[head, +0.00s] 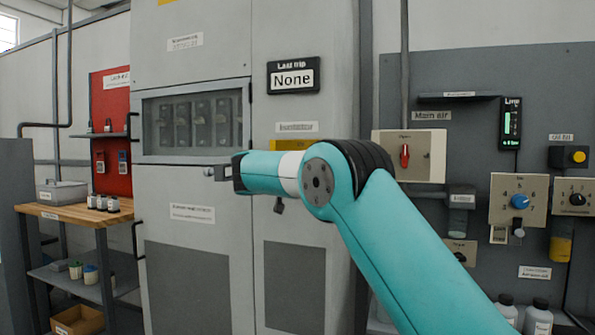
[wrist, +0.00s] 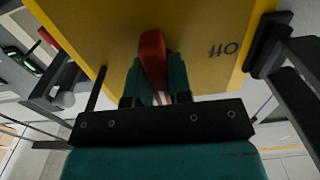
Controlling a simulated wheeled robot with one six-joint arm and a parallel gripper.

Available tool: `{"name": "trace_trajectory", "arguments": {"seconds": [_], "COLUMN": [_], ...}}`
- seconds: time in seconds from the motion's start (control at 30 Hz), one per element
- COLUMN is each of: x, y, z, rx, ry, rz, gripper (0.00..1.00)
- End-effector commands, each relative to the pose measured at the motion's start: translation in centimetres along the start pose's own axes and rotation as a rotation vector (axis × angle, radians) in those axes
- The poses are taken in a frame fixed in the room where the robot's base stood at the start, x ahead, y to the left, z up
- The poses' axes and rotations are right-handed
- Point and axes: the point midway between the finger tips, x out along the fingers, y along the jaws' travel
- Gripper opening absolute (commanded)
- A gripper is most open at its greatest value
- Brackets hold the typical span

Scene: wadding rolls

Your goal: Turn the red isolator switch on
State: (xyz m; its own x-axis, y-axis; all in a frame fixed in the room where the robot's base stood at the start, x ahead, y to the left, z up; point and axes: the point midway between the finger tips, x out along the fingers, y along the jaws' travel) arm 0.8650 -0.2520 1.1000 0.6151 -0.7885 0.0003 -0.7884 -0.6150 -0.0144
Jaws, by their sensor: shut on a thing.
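The red isolator switch handle (wrist: 152,58) shows in the wrist view, in front of a yellow plate (wrist: 100,30). My gripper (wrist: 157,75) is shut on the handle, with a dark finger on each side of it. The handle runs roughly up and down in that view. Black "Off" lettering (wrist: 223,50) on the plate, upside down in this view, is to the right of the handle. In the head view a strip of the yellow plate (head: 287,145) shows on the grey cabinet above my arm. My arm hides the handle and fingers there.
The grey cabinet (head: 190,205) has a small window and a "Last trip: None" display (head: 293,76). A panel with another red switch (head: 405,155) and a blue knob (head: 519,201) is at right. A wooden-topped bench (head: 75,212) stands left.

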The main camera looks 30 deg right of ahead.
Motion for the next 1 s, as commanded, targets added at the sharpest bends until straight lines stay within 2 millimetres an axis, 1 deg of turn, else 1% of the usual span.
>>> {"name": "trace_trajectory", "arguments": {"seconds": [0.17, 0.2, 0.27, 0.3, 0.57, 0.67, 0.77, 0.83, 0.97, 1.0], "x": [0.0, 0.0, 0.0, 0.0, 0.0, -0.5, -1.8, -3.2, -6.5, -7.6], "y": [0.0, 0.0, 0.0, 0.0, 0.0, -0.1, -0.1, -0.1, -0.1, -0.2], "z": [0.1, 0.1, 0.1, 0.1, 0.1, 0.1, 0.1, 0.2, 0.2, 0.2], "rx": [0.001, 0.001, 0.002, 0.001, 0.001, 0.001, 0.001, 0.0, 0.0, 0.0], "ry": [-0.004, -0.004, -0.003, -0.003, -0.001, -0.001, -0.002, -0.002, -0.001, -0.002], "rz": [0.001, 0.001, 0.001, 0.001, 0.0, -0.001, -0.003, -0.005, -0.006, -0.006], "gripper": [0.0, 0.21, 0.35, 0.44, 0.45, 0.45, 0.45, 0.45, 0.45, 0.45]}}
